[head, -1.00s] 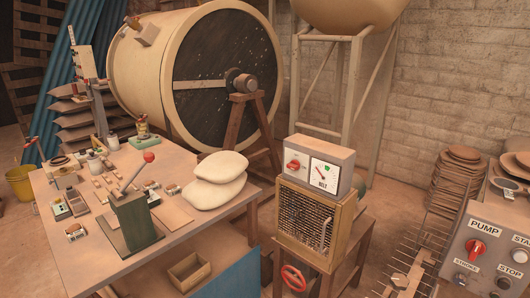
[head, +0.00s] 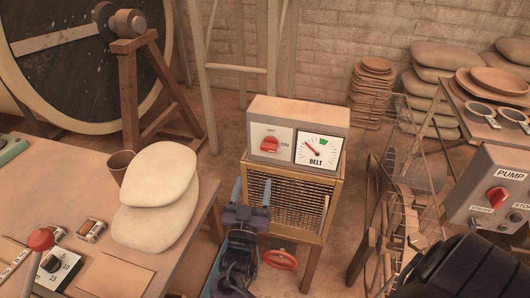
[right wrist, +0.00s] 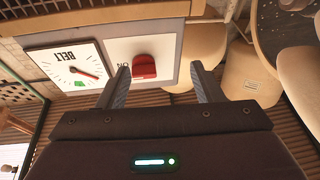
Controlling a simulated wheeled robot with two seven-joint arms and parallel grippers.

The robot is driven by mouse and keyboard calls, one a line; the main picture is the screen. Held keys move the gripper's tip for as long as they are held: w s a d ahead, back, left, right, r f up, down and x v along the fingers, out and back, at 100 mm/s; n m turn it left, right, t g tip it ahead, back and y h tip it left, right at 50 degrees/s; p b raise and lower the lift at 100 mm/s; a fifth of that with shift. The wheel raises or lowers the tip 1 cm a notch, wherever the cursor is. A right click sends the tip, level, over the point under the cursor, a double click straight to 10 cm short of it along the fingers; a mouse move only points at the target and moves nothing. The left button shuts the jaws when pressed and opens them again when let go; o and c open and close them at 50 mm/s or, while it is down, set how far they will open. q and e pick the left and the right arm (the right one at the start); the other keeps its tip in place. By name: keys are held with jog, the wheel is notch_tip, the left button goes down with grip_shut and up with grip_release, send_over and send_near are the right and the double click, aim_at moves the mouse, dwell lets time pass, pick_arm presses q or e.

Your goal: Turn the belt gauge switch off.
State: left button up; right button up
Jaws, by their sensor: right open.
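The belt gauge box (head: 298,110) stands on a wooden cabinet with a mesh front. Its red switch (head: 270,146) is on the left of the face, with OFF above it and ON to its right. The BELT dial (head: 317,151) is beside it; its needle leans up and left. My right gripper (head: 252,190) is open, just below the switch in front of the mesh. In the right wrist view, upside down, the switch (right wrist: 144,67) shows between the open fingers, with no visible contact. The OFF label is not visible there. My left gripper is out of view.
A red handwheel (head: 280,259) is low on the cabinet. At left a table holds pale sacks (head: 157,208). At right are a wire rack (head: 405,160) and a PUMP panel (head: 492,195) with its own red switch.

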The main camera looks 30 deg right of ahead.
aim_at(268, 151)
jog(key=d+r, duration=0.2)
jog(key=w+d+r+m+h+p, duration=0.1)
jog(key=r, duration=0.1)
jog(key=w+d+r+m+g+h+p, duration=0.1)
jog(key=d+r, duration=0.1)
jog(key=shift+w+d+r, duration=0.15)
jog(key=shift+d+r, duration=0.15)
jog(key=shift+d, duration=0.05)
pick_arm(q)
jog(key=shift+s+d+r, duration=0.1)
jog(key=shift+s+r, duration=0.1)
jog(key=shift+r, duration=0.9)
pick_arm(e)
jog(key=shift+w+d+r, duration=0.1)
jog(key=shift+w+d, duration=0.3)
jog(key=c, duration=1)
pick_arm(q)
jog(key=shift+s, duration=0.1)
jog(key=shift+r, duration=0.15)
